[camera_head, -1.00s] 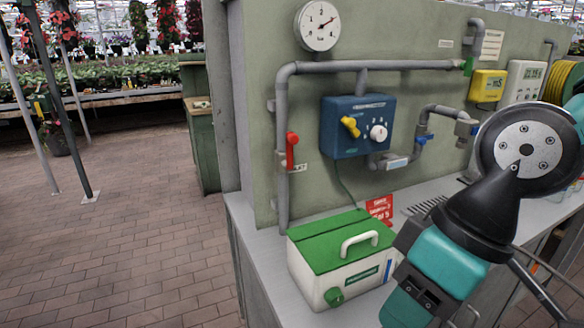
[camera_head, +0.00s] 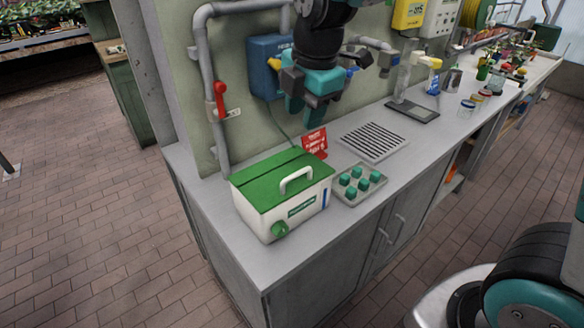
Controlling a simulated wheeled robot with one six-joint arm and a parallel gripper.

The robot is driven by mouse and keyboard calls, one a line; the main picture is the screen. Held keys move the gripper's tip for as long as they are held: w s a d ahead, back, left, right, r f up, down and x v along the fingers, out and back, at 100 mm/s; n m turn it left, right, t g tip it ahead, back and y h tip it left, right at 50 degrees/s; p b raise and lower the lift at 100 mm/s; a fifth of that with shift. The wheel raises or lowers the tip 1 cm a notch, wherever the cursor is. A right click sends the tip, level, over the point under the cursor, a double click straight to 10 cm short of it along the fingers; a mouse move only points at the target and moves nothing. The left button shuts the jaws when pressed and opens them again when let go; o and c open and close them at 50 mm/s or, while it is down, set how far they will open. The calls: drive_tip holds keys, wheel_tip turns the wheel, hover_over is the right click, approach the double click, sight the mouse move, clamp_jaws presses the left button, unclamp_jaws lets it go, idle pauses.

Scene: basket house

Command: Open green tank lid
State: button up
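The tank (camera_head: 255,213) is a white box with a green lid (camera_head: 262,178) on top, standing near the left end of the grey counter. The lid lies flat and closed on it. A white arched handle (camera_head: 296,178) stands on the lid, and a green knob (camera_head: 280,229) is on the front. My gripper (camera_head: 302,112) points downward above and behind the tank, near the wall panel, apart from the lid. Its two teal fingers look spaced apart, with nothing seen between them.
A tray of green cubes (camera_head: 358,184) sits right of the tank. A red sign (camera_head: 315,142) stands behind it, near a drain grate (camera_head: 373,141). The blue control box (camera_head: 268,65), grey pipes and red valve lever (camera_head: 220,100) are on the wall. Bottles stand farther right.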

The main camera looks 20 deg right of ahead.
sight(291, 176)
drive_tip(key=w+f, duration=0.1)
drive_tip(key=f, duration=0.4)
drive_tip(key=w+f+p, duration=0.1)
drive_tip(key=f, duration=0.4)
drive_tip(key=w+a+f+p, duration=0.1)
drive_tip(key=f, duration=0.5)
drive_tip(key=shift+s, duration=0.1)
drive_tip(key=shift+a, duration=0.1)
clamp_jaws()
